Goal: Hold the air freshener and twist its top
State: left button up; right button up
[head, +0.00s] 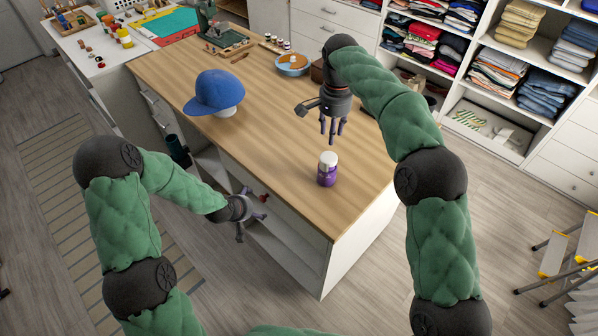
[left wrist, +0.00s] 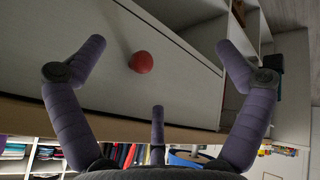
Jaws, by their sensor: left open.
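The air freshener (head: 327,169) is a small purple can with a white top. It stands upright on the wooden counter near its front right corner. My right gripper (head: 332,132) hangs over the counter just behind and above it, fingers pointing down. Gaps show between its fingers, and nothing is in them. My left gripper (head: 252,213) is in front of the counter, below the top's edge, with fingers spread and empty. In the left wrist view its open fingers (left wrist: 155,80) frame a white drawer front. The air freshener does not show in the left wrist view.
A red round knob (left wrist: 141,62) is on the drawer front near my left gripper. The wooden counter (head: 270,120) holds a blue cap (head: 214,91) on a white stand and a blue bowl (head: 292,65). A yellow step ladder (head: 555,255) stands at right.

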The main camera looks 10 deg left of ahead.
pick_arm(q)
jog(key=w+a+r+t+y, duration=0.1)
jog(key=w+a+r+t, duration=0.1)
jog(key=w+a+r, duration=0.4)
jog(key=w+a+r+n+t+y, duration=0.1)
jog(key=w+a+r+t, duration=0.2)
jog(key=r, duration=0.6)
jog(key=w+a+r+t+y, duration=0.1)
jog(key=w+a+r, duration=0.3)
jog(key=a+r, duration=0.25)
jog(key=m+g+h, duration=0.6)
jog(key=m+h, duration=0.7)
jog(key=m, duration=0.7)
send_near(321, 172)
jog(key=w+d, duration=0.1)
jog(key=shift+w+d+f, duration=0.15)
jog(key=shift+d+f, duration=0.5)
jog(key=shift+d, duration=0.05)
jog(key=x, duration=0.9)
jog(key=shift+w+d, duration=0.2)
jog(key=shift+d, duration=0.15)
jog(key=shift+c, duration=0.3)
